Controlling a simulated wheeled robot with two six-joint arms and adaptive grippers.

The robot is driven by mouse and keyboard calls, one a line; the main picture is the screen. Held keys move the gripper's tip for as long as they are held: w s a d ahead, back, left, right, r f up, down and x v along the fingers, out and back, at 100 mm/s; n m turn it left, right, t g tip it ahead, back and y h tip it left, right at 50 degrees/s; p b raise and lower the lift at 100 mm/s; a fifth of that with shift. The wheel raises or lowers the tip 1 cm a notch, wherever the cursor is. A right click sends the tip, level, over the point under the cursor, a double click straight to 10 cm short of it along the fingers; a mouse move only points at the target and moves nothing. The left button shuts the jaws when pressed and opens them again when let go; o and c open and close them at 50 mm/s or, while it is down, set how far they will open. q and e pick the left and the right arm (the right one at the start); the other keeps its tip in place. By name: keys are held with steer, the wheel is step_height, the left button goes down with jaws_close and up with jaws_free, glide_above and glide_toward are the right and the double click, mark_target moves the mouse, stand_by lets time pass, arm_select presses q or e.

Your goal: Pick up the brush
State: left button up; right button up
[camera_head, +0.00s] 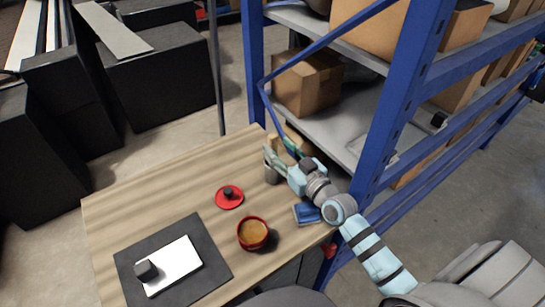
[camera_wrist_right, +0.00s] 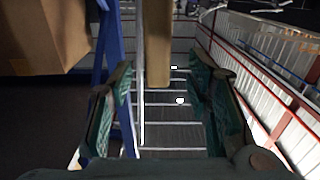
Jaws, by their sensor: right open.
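My right gripper (camera_head: 281,152) is open at the back right of the wooden table, beside the blue rack post. In the right wrist view its two green-lined fingers (camera_wrist_right: 162,108) are spread wide. A plain wooden piece (camera_wrist_right: 158,45), which looks like the brush handle, stands between and beyond them, with a gap on both sides. In the head view a tan tip (camera_head: 272,142) shows at the fingers, above a grey cylindrical holder (camera_head: 271,175). The brush's bristles are not visible. My left gripper is not in view.
On the table (camera_head: 150,195) are a red lid (camera_head: 229,199) with a dark knob, a red bowl (camera_head: 253,234) with brown contents, a blue object (camera_head: 306,214), and a dark mat (camera_head: 213,268) bearing a white pad. A blue rack (camera_head: 385,110) borders the right. The table's left back is clear.

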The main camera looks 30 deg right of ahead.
mark_target(275, 143)
steer(key=w, duration=0.4)
steer(key=shift+a+b, duration=0.15)
steer(key=shift+b, duration=0.15)
steer(key=shift+s+r, duration=0.15)
steer(key=shift+c, duration=0.2)
steer(key=shift+s, duration=0.1)
steer(key=c, duration=0.3)
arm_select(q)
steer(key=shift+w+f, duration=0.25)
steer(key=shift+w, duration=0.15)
arm_select(e)
jaws_close()
